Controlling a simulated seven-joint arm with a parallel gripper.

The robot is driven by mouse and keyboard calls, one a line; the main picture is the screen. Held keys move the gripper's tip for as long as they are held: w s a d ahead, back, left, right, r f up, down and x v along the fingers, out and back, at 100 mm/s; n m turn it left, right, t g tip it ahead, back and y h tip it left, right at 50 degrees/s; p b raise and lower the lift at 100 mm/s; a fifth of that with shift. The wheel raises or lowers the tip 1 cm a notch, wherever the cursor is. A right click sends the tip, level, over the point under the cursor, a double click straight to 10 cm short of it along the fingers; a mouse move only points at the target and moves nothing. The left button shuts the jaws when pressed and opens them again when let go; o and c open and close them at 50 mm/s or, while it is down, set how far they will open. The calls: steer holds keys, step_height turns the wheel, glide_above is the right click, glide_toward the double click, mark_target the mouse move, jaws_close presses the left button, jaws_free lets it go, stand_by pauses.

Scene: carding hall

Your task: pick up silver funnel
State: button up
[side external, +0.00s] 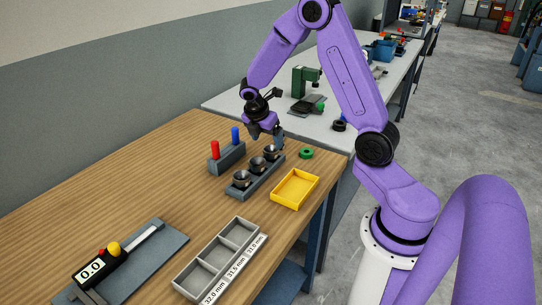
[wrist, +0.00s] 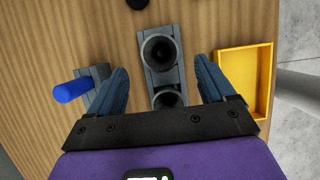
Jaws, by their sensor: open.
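Several dark silver-grey funnels stand in a row in a narrow grey holder (side external: 258,189). In the side view, one is at the front (side external: 241,178), one in the middle (side external: 257,164) and one at the back (side external: 271,152). My gripper (side external: 267,137) is above the back end of the row, pointing down. The wrist view shows two funnels from above, one (wrist: 160,50) between the fingertips and another (wrist: 167,97) nearer the palm. My gripper (wrist: 161,66) is open and empty, with a finger on each side of the holder.
A yellow tray (side external: 296,204) and green ring (side external: 306,153) are right. A three-compartment grey tray (side external: 187,285) and gauge (side external: 97,266) are in front.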

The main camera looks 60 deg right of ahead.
mark_target(270, 146)
steer(key=shift+x, duration=2.65)
steer(key=c, duration=1.3)
